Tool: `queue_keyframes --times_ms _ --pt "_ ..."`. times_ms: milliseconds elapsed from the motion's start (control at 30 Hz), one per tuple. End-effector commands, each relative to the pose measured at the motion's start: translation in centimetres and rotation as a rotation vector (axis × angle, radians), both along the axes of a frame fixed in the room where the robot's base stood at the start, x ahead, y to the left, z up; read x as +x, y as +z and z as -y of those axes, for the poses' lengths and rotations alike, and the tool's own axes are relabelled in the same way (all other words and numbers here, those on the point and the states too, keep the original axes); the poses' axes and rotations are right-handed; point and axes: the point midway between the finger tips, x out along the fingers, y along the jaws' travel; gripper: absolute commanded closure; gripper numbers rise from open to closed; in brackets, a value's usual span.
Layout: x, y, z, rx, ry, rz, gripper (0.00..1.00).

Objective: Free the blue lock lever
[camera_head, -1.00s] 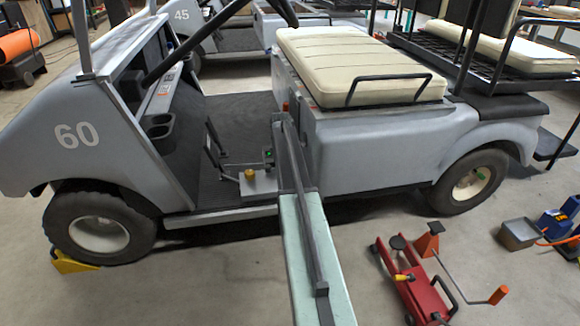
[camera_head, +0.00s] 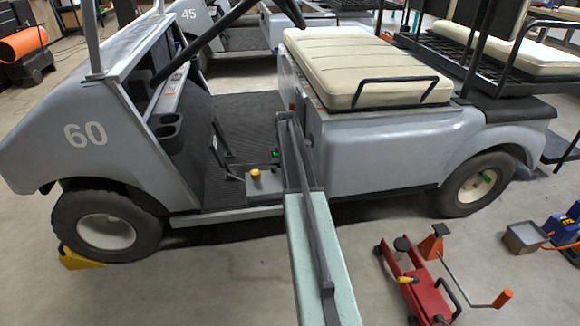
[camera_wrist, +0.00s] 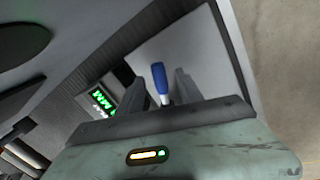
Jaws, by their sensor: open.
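The blue lock lever (camera_wrist: 159,78) shows in the wrist view as a blue grip on a pale stem, in front of a light grey panel (camera_wrist: 200,50). My gripper (camera_wrist: 158,84) is open, with one dark finger on each side of the lever in the picture. I cannot tell whether either finger touches it. The lever's base is hidden behind the gripper body. In the head view, my arm (camera_head: 318,235) reaches toward the footwell of the grey cart (camera_head: 380,150) marked 60. I cannot make out the lever there.
A green-lit display (camera_wrist: 100,98) is left of the lever. The cream seat (camera_head: 360,65) is right of the footwell. A yellow wheel chock (camera_head: 80,258) sits at the front wheel. A red floor jack (camera_head: 425,295) stands on the floor at right.

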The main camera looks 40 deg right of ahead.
Motion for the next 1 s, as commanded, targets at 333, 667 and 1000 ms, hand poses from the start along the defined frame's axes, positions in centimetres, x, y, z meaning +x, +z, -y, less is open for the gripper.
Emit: queue_keyframes --times_ms 333,667,1000 --pt "-1.1 6.5 -0.8 -0.001 -0.001 -0.001 0.57" --pt "-1.1 6.6 -0.9 -0.001 0.000 -0.001 0.57" --pt "-0.2 6.8 -2.5 -0.001 0.022 -0.001 0.57"
